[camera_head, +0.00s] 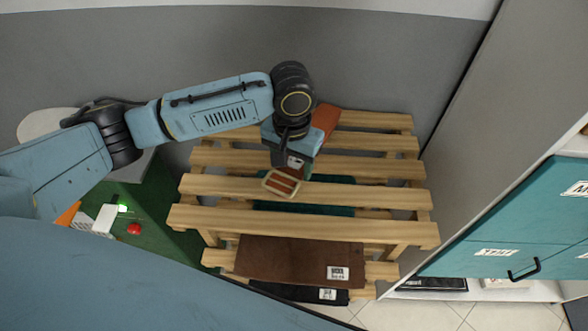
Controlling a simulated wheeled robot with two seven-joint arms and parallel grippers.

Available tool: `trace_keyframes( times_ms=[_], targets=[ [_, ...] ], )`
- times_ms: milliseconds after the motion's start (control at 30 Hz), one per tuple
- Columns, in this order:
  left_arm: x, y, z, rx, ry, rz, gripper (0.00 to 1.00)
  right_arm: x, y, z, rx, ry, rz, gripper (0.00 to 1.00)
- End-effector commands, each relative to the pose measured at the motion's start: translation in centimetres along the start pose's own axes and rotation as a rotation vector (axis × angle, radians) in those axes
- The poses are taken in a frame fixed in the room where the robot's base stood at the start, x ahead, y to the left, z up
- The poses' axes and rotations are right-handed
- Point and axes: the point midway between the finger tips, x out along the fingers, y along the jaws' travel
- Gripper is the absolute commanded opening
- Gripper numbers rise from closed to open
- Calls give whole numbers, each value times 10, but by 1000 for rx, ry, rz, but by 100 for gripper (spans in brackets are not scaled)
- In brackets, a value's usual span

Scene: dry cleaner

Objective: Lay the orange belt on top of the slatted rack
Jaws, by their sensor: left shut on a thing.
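My left gripper (290,161) comes in from the left and points down over the slatted rack (400,199), a pale wooden stand with several slats. It is shut on the orange belt (326,121). One orange part of the belt shows behind the gripper, near the rack's back slats. The end with a pale buckle frame (281,184) shows in front of the gripper, over a middle slat. The gripper hides the belt's middle. I cannot tell whether the belt touches the slats. My right gripper is not in view.
A brown folded item (290,262) with a white label lies low at the rack's front, with a black item below it. Teal cabinet drawers (520,225) stand at the right. A green surface (150,205) with a red button is at the left. The right slats are bare.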

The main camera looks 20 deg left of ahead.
Motion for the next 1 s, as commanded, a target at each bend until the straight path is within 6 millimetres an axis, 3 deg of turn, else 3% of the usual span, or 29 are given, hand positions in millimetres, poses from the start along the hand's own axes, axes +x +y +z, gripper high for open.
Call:
trace_keyframes(
  times_ms=[367, 700, 733, 867, 1000],
  targets=[
    [40, 0, 0, 0, 1, 0, 33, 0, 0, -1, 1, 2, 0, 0],
    [43, 0, -1, 1, 2, 1, 33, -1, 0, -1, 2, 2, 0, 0],
    [43, 0, -1, 1, 2, 1, 60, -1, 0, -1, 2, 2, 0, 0],
    [43, 0, -1, 1, 2, 1, 77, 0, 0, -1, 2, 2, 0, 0],
    [43, 0, -1, 1, 2, 1, 79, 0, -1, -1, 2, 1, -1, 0]
  ],
)
